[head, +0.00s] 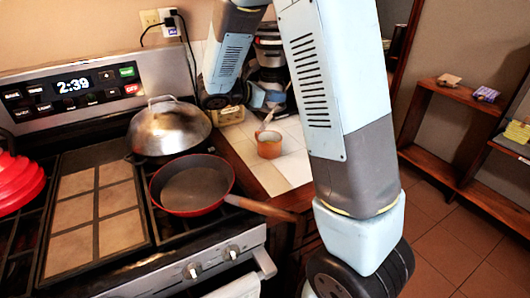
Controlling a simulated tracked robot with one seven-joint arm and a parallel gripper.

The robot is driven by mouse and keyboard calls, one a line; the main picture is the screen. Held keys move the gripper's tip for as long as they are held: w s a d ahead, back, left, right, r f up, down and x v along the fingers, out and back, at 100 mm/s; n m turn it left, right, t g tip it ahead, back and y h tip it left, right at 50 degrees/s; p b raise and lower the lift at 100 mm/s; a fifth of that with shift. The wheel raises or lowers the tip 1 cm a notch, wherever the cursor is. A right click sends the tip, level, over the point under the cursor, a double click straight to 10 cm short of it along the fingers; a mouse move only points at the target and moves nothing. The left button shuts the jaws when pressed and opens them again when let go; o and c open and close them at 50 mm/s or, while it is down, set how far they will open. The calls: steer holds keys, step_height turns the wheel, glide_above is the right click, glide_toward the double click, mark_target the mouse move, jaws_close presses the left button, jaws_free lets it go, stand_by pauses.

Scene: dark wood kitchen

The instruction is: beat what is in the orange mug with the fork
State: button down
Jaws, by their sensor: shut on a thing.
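The orange mug (269,149) stands upright on the white tiled counter, right of the stove. A thin fork (265,122) slants from my gripper (274,103) down to the mug's rim at its left side. My gripper is small in the picture, above and behind the mug, and is shut on the fork's upper end. The fork's lower end is at or inside the rim; I cannot tell how deep. What is in the mug is hidden from this angle.
A red pan (192,190) sits on the stove, its wooden handle (260,208) pointing at the counter's front. A domed steel lid (168,127) is behind it. A coffee maker (270,50) stands behind my gripper. Open tiles lie around the mug.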

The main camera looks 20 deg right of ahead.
steer(key=shift+r, duration=0.1)
steer(key=shift+r, duration=1.9)
